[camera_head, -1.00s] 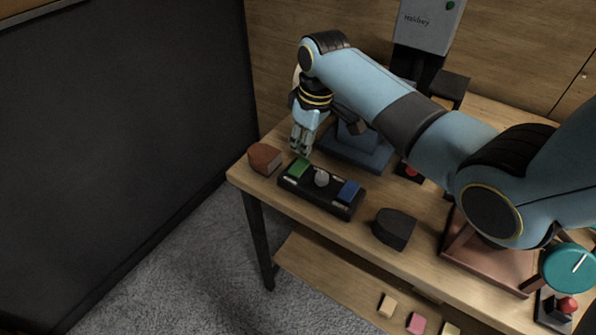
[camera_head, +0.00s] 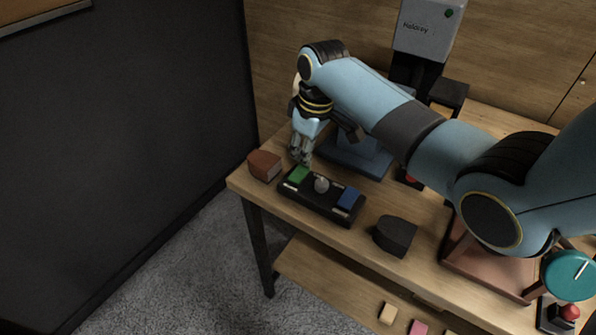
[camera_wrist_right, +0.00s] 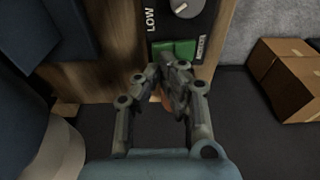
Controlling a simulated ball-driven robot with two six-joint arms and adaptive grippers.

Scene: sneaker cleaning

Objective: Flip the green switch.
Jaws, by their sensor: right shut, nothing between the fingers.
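The green switch (camera_head: 299,174) sits at the left end of a black switch panel (camera_head: 322,209), with a grey knob (camera_head: 321,184) in the middle and a blue switch (camera_head: 348,197) at the right end. My right gripper (camera_head: 302,160) is shut and empty, with its fingertips at the back edge of the green switch. In the right wrist view, the green switch (camera_wrist_right: 174,50) lies just beyond the shut fingertips (camera_wrist_right: 165,62). I cannot tell whether they touch it. My left gripper is not in view.
A brown block (camera_head: 264,164) stands left of the panel, close to my right gripper. A dark block (camera_head: 394,235) stands to its right. A blue stand (camera_head: 358,156) is behind, under my right arm. A teal dial (camera_head: 568,275) and a red-topped control (camera_head: 569,312) are at far right.

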